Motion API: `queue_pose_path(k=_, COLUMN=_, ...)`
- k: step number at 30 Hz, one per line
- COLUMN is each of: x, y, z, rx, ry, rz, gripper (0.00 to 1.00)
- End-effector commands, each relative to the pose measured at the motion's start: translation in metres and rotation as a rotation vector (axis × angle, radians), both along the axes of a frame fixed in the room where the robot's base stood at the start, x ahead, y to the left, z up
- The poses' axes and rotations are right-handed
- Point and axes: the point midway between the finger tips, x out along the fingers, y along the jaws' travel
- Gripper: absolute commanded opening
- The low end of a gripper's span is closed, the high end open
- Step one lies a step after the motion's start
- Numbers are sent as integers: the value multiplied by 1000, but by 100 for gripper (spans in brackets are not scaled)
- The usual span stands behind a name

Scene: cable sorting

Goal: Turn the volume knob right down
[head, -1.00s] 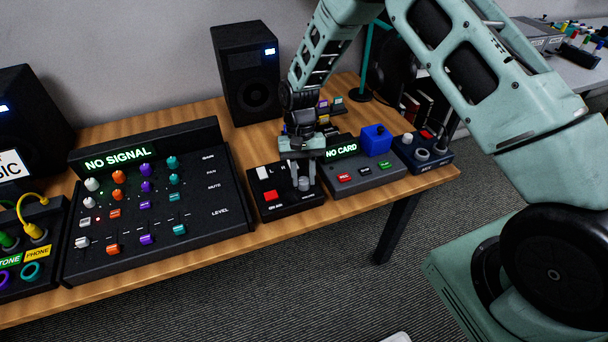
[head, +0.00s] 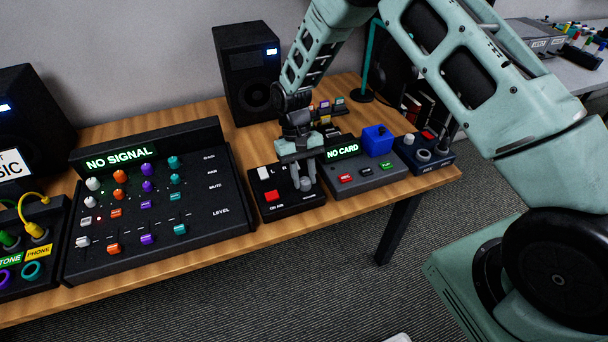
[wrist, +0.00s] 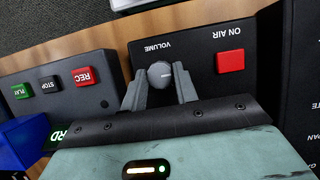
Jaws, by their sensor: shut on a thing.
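The grey volume knob (wrist: 160,73) stands on a black box (wrist: 200,62), beside the word "VOLUME" in the wrist view. My gripper (wrist: 160,88) is over the box, with one finger on each side of the knob, shut on it. In the head view the knob (head: 306,184) shows low between the fingers of my gripper (head: 302,178). The knob's pointer mark is too small to read clearly.
A red "ON AIR" button (wrist: 230,62) and a white switch (head: 263,173) share the box. The "NO CARD" recorder (head: 360,177) with a blue block (head: 377,140) stands close on the right. The mixer (head: 150,205) stands on the left. The table's front edge is close.

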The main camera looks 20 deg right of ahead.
Motion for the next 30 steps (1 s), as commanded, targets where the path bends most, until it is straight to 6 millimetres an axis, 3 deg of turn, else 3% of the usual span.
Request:
queue_pose_path(k=1, x=1, y=0, z=0, rx=0, ry=-2, rz=1, gripper=35)
queue_pose_path(k=3, x=1, y=0, z=0, rx=0, ry=-2, rz=0, gripper=51)
queue_pose_path(k=16, x=5, y=0, z=10, rx=1, ry=-3, rz=-1, gripper=51)
queue_pose_path(k=20, x=15, y=0, z=31, rx=1, ry=-6, rz=0, gripper=51)
queue_pose_path(k=30, x=45, y=1, z=105, rx=1, ry=-7, rz=-1, gripper=51)
